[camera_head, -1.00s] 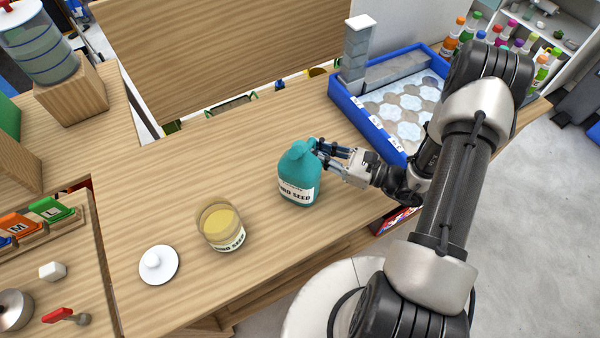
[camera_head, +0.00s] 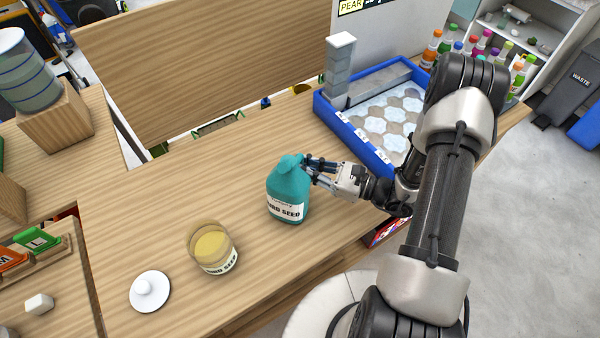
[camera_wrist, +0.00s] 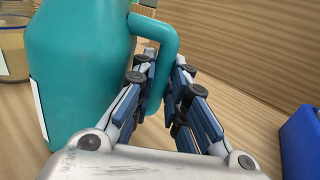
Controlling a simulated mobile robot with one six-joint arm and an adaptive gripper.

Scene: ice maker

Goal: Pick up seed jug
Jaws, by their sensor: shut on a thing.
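The teal seed jug (camera_head: 287,190) stands upright on the wooden counter in the head view, its label partly reading "SEED". My gripper (camera_head: 308,168) reaches it from the right and is shut on its handle. In the wrist view the jug's body (camera_wrist: 80,60) fills the left side, and its handle (camera_wrist: 162,60) passes between the fingers of my gripper (camera_wrist: 163,92). Whether the jug's base touches the counter is hard to tell; it looks at or very near the surface.
An open jar of seed (camera_head: 213,248) and a white knobbed lid (camera_head: 150,290) lie left of the jug. A blue-rimmed tray (camera_head: 352,137) with hexagonal tiles stands behind my gripper. A wooden panel (camera_head: 200,60) rises at the back. The counter between jug and panel is clear.

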